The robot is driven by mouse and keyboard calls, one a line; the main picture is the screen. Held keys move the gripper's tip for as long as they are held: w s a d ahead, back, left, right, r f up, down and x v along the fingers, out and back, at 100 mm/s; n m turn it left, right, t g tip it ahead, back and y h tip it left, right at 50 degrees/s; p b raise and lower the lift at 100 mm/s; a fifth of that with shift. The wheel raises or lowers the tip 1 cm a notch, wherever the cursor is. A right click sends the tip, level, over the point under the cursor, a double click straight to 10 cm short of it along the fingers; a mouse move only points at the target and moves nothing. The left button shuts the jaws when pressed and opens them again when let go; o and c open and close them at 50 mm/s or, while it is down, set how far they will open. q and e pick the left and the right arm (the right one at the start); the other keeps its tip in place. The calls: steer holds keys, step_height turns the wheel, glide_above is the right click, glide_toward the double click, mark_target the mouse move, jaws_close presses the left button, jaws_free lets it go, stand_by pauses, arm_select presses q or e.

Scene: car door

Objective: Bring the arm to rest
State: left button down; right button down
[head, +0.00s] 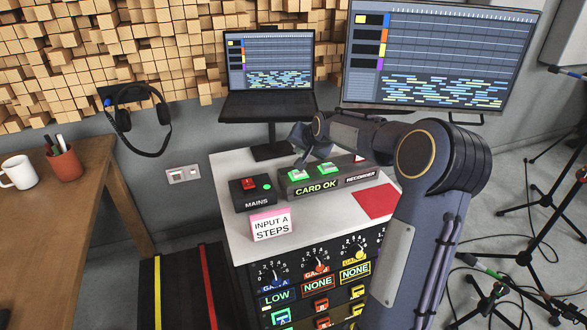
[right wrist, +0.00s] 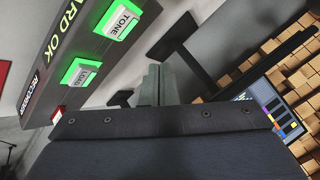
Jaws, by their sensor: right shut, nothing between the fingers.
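My right arm comes in from the lower right of the head view and bends over the white-topped console (head: 232,190). My right gripper (head: 301,161) is just above the back-left part of the recorder box (head: 345,178), near its left green-lit button. It is shut and empty; its closed fingers also show in the right wrist view (right wrist: 161,84). That view shows the box's green-lit TONE (right wrist: 120,22) and LOAD (right wrist: 86,77) buttons to the left of the fingers. I cannot tell whether the fingertips touch anything. My left gripper is not in view.
A mains box (head: 253,193) and an "INPUT A STEPS" card (head: 271,227) stand left of the recorder box. A laptop (head: 268,75) and a monitor (head: 440,55) are behind. A wooden desk (head: 60,230) is left; stands and cables (head: 545,240) are right.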

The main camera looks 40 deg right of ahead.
steer(key=s+a+r+n+g+y, duration=0.15)
steer(key=s+a+r+n, duration=0.3)
steer(key=s+a, duration=0.9)
steer(key=s+a+f+n+g+y, duration=0.1)
steer(key=s+a+f+n+y, duration=0.15)
steer(key=s+a, duration=0.7)
steer(key=s+a+f+n+g+y, duration=0.15)
steer(key=s+a+f+n, duration=0.35)
steer(key=s, duration=0.7)
step_height(320, 180, up, 13)
steer(key=m+p, duration=0.2)
steer(key=p, duration=1)
steer(key=shift+w+a+t, duration=0.3)
